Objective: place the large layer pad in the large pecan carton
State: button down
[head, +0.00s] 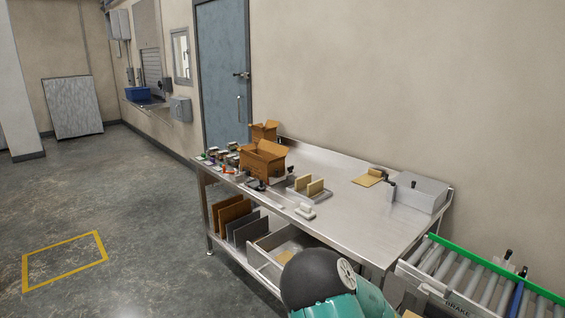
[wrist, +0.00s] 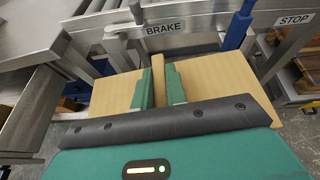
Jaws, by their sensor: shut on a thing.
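My gripper (wrist: 158,88) shows in the wrist view, its teal fingers shut on an upright tan tab of a flat tan pad (wrist: 220,88). The pad spreads out on both sides of the fingers, partly hidden by the gripper body; I take it for the large layer pad. In the head view a larger open brown carton (head: 262,163) stands on the steel table's left part, with its flaps up. A smaller open brown carton (head: 264,131) stands behind it. I cannot read any label, so the larger one being the pecan carton is not certain. My gripper is far from both cartons.
The steel table (head: 345,211) has bare room in its middle. It also bears a rack with upright tan pieces (head: 308,186), a flat tan piece (head: 368,178) and a grey metal box (head: 420,192). A roller conveyor (head: 470,281) with BRAKE and STOP signs stands at the right.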

jog(key=w+a+f+n+t+y, duration=0.1)
jog(key=w+a+f+n+y, duration=0.1)
jog(key=a, duration=0.8)
jog(key=w+a+f+n+t+y, duration=0.1)
jog(key=w+a+f+n+y, duration=0.2)
jog(key=a, duration=0.8)
jog(key=w+a+f+n+t+y, duration=0.2)
jog(key=w+a+n+y, duration=0.2)
jog(key=a, duration=0.7)
jog(key=shift+w+f+y, duration=0.2)
jog(key=shift+f+y, duration=0.15)
jog(key=shift+y, duration=0.15)
jog(key=f, duration=0.1)
jog(key=s+f, duration=0.1)
jog(key=f, duration=0.3)
jog(key=shift+s+d+f, duration=0.15)
jog(key=shift+s+f, duration=0.1)
